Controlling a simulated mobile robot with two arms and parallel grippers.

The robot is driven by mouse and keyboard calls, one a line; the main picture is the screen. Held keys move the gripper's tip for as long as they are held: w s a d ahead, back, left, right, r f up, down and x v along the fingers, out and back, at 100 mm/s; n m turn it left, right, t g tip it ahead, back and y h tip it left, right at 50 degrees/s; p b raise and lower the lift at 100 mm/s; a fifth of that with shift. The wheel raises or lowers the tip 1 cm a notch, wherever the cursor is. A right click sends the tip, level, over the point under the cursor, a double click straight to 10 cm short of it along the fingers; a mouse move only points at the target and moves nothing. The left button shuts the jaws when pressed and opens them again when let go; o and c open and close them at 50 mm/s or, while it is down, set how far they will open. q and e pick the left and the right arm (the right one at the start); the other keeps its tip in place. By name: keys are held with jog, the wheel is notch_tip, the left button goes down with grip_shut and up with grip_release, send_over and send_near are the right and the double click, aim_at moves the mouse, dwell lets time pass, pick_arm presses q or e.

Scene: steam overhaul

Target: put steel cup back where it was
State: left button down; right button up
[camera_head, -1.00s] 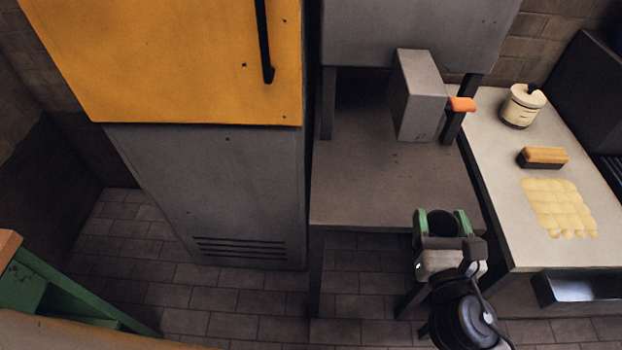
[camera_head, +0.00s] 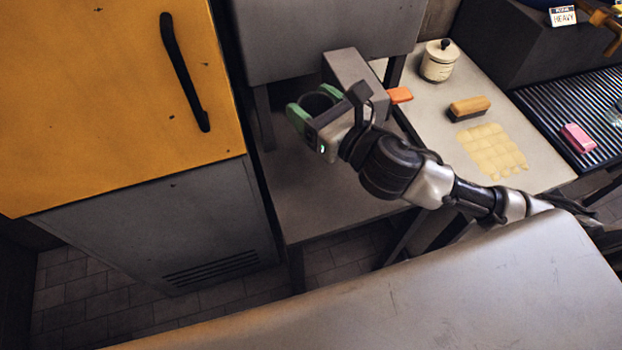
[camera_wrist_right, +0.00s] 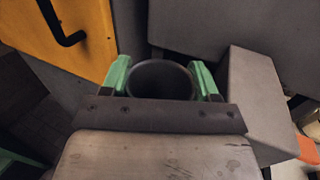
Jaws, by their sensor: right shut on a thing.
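The steel cup (camera_wrist_right: 160,82) looks dark and round, with its open mouth showing in the right wrist view. My right gripper (camera_head: 315,103) has green fingers, one on each side of the cup, and is shut on it. In the head view the gripper holds the cup over the grey shelf (camera_head: 310,205), just left of and in front of a grey box (camera_head: 352,70). The cup's lower part is hidden by the gripper, so I cannot tell whether it touches the shelf.
A yellow door with a black handle (camera_head: 185,72) stands at the left. An orange piece (camera_head: 400,95) sticks out beside the grey box. The counter at right holds a lidded jar (camera_head: 438,61), a brush (camera_head: 469,107) and pale dough squares (camera_head: 492,150). The front shelf is bare.

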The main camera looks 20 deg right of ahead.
jog(key=shift+f+b, duration=3.2)
jog(key=shift+f, duration=7.8)
jog(key=shift+f, duration=0.2)
jog(key=o, duration=1.1)
jog(key=shift+r, duration=0.1)
